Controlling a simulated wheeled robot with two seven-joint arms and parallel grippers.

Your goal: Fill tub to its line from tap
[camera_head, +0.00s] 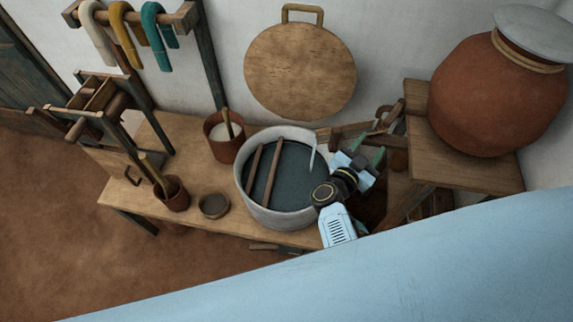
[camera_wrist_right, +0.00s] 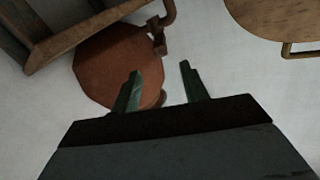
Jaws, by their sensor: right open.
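The round grey tub (camera_head: 244,190) stands on the low wooden bench and holds dark liquid. Two wooden sticks (camera_head: 265,172) lie across it. A thin pale streak (camera_head: 312,155) stands at its right inner side; I cannot tell if it is running water. No fill line is clear. The big clay jar (camera_head: 480,95) stands right of the tub; in the right wrist view, a brown tap-like fitting (camera_wrist_right: 160,32) shows beside it. My right gripper (camera_head: 367,149) is open and empty, just right of the tub rim. My left gripper is not in view.
A wooden stand (camera_head: 465,172) bears the jar. A pot with white contents (camera_head: 226,132), a small bowl (camera_head: 214,206) and a brown cup (camera_head: 172,194) stand left of the tub. A round wooden board (camera_head: 300,70) is on the wall. Bare bench shows at the left.

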